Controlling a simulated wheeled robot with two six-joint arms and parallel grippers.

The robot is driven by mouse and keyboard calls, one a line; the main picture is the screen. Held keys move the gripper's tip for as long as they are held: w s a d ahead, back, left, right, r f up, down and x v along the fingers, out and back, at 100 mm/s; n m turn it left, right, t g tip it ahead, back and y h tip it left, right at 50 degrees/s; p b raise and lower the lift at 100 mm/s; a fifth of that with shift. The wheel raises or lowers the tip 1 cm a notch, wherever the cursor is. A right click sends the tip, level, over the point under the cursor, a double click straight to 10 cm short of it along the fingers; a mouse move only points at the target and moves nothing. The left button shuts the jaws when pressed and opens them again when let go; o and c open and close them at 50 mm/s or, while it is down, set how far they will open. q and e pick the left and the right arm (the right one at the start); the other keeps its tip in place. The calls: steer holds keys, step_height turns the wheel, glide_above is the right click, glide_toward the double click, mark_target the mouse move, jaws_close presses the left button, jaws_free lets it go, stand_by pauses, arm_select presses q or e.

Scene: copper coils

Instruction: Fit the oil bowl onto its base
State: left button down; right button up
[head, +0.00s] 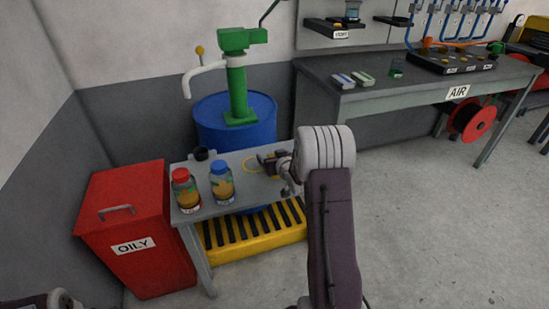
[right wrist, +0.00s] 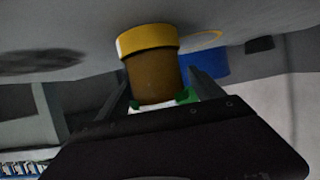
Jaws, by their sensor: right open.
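A brown cylinder with a yellow band, which looks like the oil bowl (right wrist: 153,75), stands out in the right wrist view, between the two fingers of my right gripper (head: 287,180). The picture there is upside down, and the yellow band is at the grey tabletop. The gripper is open around the cylinder; I cannot tell whether a finger touches it. In the head view my right arm and gripper partly hide this spot at the small table's right end. I cannot make out the base for certain. My left gripper is not in view.
The small grey table (head: 222,208) also bears a red-capped jar (head: 185,190), a blue-capped jar (head: 222,182) and a black cup (head: 200,154). A red OILY bin (head: 130,225) stands left, a blue drum (head: 262,115) behind. The AIR bench (head: 420,88) is at right; floor between is clear.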

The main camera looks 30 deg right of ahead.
steer(key=p+v, duration=0.3)
steer(key=v, duration=0.9)
